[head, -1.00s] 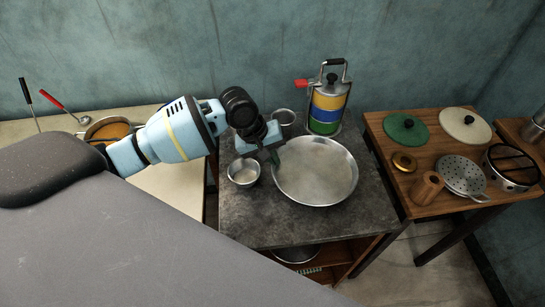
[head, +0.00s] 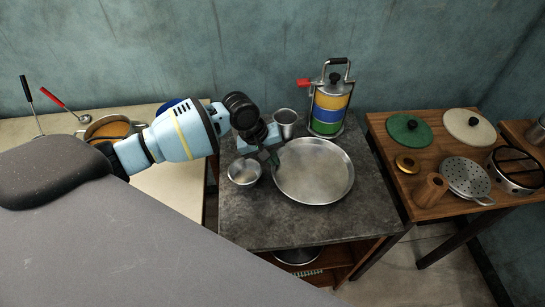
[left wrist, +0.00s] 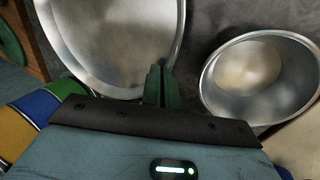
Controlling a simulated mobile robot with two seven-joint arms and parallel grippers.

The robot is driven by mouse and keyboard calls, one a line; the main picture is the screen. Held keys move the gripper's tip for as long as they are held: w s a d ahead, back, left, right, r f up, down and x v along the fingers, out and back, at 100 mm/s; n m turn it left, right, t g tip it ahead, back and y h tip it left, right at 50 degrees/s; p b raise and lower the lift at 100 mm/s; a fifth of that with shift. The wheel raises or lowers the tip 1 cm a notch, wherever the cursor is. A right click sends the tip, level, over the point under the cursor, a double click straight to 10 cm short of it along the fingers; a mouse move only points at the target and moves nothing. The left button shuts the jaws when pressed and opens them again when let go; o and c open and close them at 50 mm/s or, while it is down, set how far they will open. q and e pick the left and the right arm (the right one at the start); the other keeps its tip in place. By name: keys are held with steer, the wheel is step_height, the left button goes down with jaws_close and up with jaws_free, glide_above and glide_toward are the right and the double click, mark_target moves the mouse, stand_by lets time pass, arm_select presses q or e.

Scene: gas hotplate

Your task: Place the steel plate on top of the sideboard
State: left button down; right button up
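The steel plate (head: 313,172) is round and shallow, lying level over the dark stone top of the sideboard (head: 290,225). I cannot tell whether its underside fully touches the top. My left gripper (head: 273,159) is at the plate's left rim, its fingers close together. In the left wrist view the fingers (left wrist: 162,86) meet the rim of the plate (left wrist: 112,45) and look shut on it. Part of the rim is hidden by the fingers. My right gripper is not in view.
A small steel bowl (head: 244,172) stands close left of the plate, and a steel cup (head: 285,122) behind it. A striped tiffin carrier (head: 329,105) stands at the back. The sideboard's front strip is clear. A wooden table (head: 440,160) with lids and a strainer is right.

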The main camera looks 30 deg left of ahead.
arm_select(q)
steer(key=c, duration=1.7)
jaws_free()
steer(key=shift+f, duration=0.1)
